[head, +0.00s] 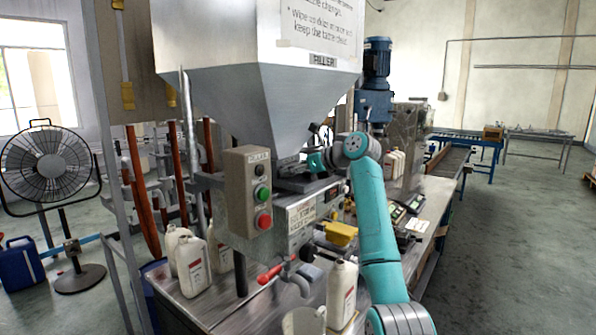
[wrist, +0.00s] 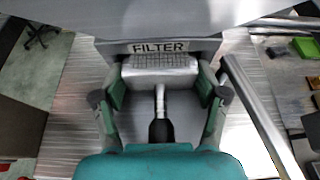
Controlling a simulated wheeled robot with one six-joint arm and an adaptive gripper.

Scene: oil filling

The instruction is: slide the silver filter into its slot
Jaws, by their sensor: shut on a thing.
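The silver filter (wrist: 160,68) shows in the wrist view as a pale metal block with a mesh top and a rod handle ending in a dark grip. My gripper (wrist: 160,84) is shut on it, one finger at each side of the block. The FILTER label (wrist: 160,47) is right above the filter's far edge, on the machine. The slot opening is hidden, so I cannot tell how deep the filter sits. In the head view my gripper (head: 316,161) is under the grey hopper (head: 265,95); the filter is hard to make out there.
A control box (head: 248,190) with green and red buttons stands left of the arm. A red-handled tap (head: 275,272), white bottles (head: 192,265) and a yellow block (head: 341,233) are below. A metal bar (wrist: 250,105) runs close to my right finger in the wrist view.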

